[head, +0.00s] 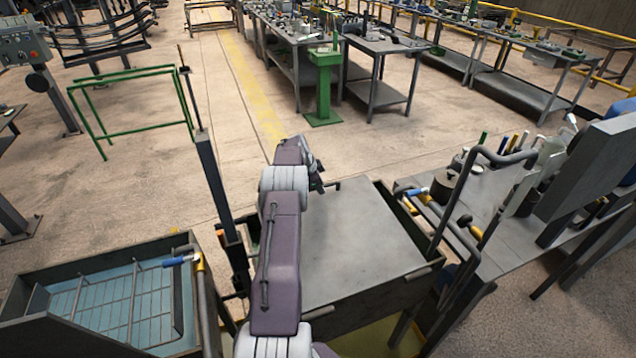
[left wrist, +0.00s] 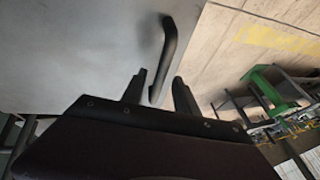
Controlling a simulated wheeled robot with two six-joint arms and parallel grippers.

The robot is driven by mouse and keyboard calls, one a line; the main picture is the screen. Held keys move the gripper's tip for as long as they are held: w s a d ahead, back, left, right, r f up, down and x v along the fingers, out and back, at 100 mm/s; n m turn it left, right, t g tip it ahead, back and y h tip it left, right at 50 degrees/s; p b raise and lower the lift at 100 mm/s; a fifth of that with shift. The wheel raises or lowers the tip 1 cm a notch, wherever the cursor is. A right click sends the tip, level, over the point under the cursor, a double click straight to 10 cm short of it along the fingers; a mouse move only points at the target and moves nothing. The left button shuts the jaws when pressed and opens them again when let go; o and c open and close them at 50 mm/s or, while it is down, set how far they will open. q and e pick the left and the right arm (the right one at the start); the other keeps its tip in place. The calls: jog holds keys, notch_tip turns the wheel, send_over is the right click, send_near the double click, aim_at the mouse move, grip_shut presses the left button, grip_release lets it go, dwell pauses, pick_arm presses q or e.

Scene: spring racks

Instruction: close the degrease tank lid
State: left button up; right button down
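The degrease tank (head: 388,290) stands in the middle of the head view, with dark side walls. Its lid (head: 365,245) is a flat grey panel lying across the top; I cannot tell whether it is fully seated. The lid also fills the upper left of the left wrist view (left wrist: 70,50). A dark bar handle (left wrist: 170,48) stands on the lid near its edge. My left gripper (left wrist: 159,92) is open, with the handle's near end between or just beyond its fingertips. In the head view my left gripper (head: 318,180) is at the lid's far left edge, partly hidden by my arm. My right gripper is not in view.
A blue-bottomed tank with a wire rack (head: 110,300) stands at left. A dark post (head: 210,170) rises beside the lid's left side. A cluttered bench (head: 500,215) with bent pipes and bottles stands close at right. Open floor lies beyond the tank.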

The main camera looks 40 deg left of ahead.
pick_arm(q)
jog(key=shift+c, duration=0.4)
grip_shut()
dwell(0.9)
jog(key=shift+f, duration=0.1)
